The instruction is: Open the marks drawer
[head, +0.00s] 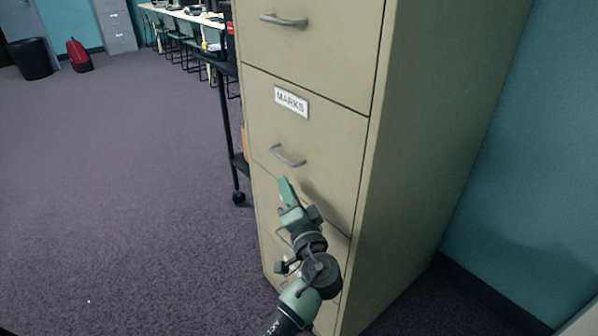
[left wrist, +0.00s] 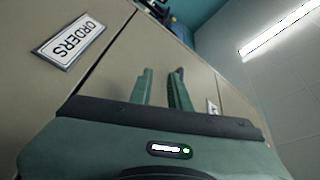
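The marks drawer (head: 318,130) is a beige cabinet front with a white MARKS label (head: 291,102) and a grey bar handle (head: 287,157) below it. It is shut, flush with the drawer above. My left gripper (head: 286,190) is just below the handle, in front of the cabinet, apart from the handle as far as I can tell. In the left wrist view its two green fingers (left wrist: 164,90) stand apart with nothing seen between them. The handle is not clearly visible there. My right gripper is not in view.
An ORDERS label (left wrist: 69,48) shows on another drawer in the left wrist view. A dark wheeled cart (head: 226,125) stands left of the cabinet. A teal wall (head: 530,190) is at the right. Open carpet (head: 120,190) lies to the left.

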